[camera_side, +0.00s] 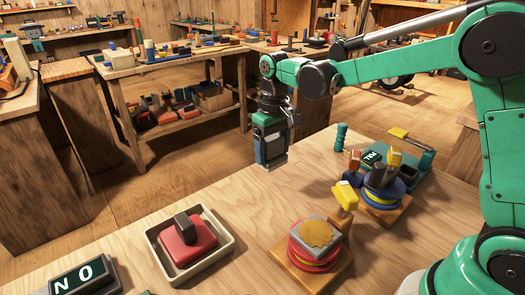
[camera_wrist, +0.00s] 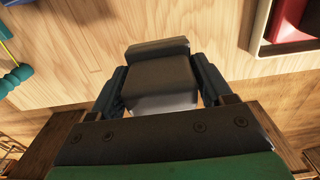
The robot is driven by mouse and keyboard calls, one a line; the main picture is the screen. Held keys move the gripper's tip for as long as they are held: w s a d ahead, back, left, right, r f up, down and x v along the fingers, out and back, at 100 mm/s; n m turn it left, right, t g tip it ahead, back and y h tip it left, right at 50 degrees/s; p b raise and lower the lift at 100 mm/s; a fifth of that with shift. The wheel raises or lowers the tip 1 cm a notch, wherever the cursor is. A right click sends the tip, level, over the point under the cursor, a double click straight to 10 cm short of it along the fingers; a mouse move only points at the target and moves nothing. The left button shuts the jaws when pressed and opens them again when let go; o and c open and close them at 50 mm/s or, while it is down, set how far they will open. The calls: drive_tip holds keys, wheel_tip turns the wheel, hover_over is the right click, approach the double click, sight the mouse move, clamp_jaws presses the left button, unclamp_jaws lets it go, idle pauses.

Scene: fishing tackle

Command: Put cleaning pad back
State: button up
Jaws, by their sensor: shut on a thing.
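My gripper (camera_side: 271,158) hangs pointing down above the far edge of the wooden table, behind and between the tray and the stacked discs. In the wrist view, its two dark fingers (camera_wrist: 160,76) are shut on a grey block (camera_wrist: 158,68), one on each side. The block's underside is hidden, and I cannot tell for sure that it is the cleaning pad. A red pad with a dark handle (camera_side: 187,236) sits in a pale shallow tray (camera_side: 224,256) at front centre-left. A flat grey piece with a tan patch (camera_side: 316,234) lies on red and yellow discs on a wooden base.
A second disc stack (camera_side: 383,194) with yellow and dark parts stands at right, beside a green device (camera_side: 420,162) and a teal spool-like piece (camera_side: 341,136). A dark sign (camera_side: 82,278) lies front left. The tabletop between tray and discs is bare.

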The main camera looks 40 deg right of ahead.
sight(273, 138)
wheel_tip(273, 138, down, 8)
drive_tip(key=shift+f, duration=0.25)
drive_tip(key=shift+f, duration=0.1)
drive_tip(key=o, duration=1.2)
wheel_tip(273, 138, up, 12)
drive_tip(key=shift+r, duration=0.1)
drive_tip(key=shift+s+a+t, duration=0.1)
drive_tip(key=shift+s+t, duration=1.1)
drive_tip(key=shift+s, duration=0.8)
drive_tip(key=shift+s+a+t, duration=0.1)
drive_tip(key=shift+s+t, duration=1.1)
drive_tip(key=shift+s, duration=0.85)
drive_tip(key=shift+s+a+t, duration=0.1)
drive_tip(key=shift+s+t, duration=1.1)
drive_tip(key=shift+s, duration=0.8)
